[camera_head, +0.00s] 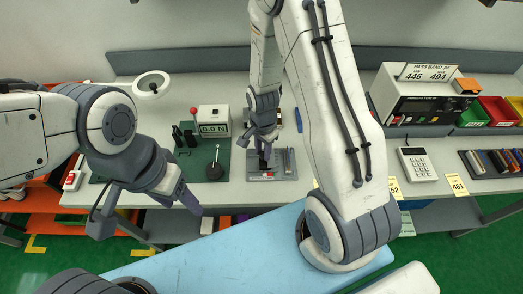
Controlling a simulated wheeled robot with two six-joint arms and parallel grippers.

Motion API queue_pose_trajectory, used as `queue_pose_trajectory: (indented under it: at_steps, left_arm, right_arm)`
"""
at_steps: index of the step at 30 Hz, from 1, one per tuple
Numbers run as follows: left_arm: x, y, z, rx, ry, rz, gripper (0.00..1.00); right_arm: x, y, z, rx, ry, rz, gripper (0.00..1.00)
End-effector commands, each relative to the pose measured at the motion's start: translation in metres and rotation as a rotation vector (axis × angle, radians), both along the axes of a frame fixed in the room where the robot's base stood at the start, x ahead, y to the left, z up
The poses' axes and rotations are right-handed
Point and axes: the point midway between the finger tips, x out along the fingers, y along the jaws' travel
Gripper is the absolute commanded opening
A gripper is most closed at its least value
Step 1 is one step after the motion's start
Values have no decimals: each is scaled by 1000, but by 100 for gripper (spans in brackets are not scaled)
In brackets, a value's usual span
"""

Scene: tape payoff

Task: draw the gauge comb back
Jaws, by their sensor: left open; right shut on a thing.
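My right gripper (262,146) reaches down over a small grey fixture (287,172) on the bench, near the middle of the camera_head view. It is shut on a small dark part (264,161), which looks like the gauge comb. The part stands at the fixture; its teeth and exact seating are too small to tell. My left gripper (147,209) is open and empty, in front of the bench's front edge at the left, well apart from the fixture.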

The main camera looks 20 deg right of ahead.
Motion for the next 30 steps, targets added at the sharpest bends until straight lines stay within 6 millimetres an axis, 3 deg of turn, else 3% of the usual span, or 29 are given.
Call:
queue_pose_trajectory:
  at_steps: [4,5,6,7,20,30]
  left_arm:
    - [0,0,0,0,0,0,61]
    - [0,0,0,0,0,0,61]
    - [0,0,0,0,0,0,61]
    - [0,0,0,0,0,0,61]
    - [0,0,-2,0,0,0,61]
    - [0,0,-11,0,0,0,61]
  right_arm:
    - [3,2,1,1,-9,3,0]
    - [3,2,1,1,-9,4,43]
    - [3,2,1,1,-9,4,58]
    - [3,2,1,1,-9,4,61]
    - [2,0,8,0,-8,0,61]
    - [3,0,67,0,-13,1,61]
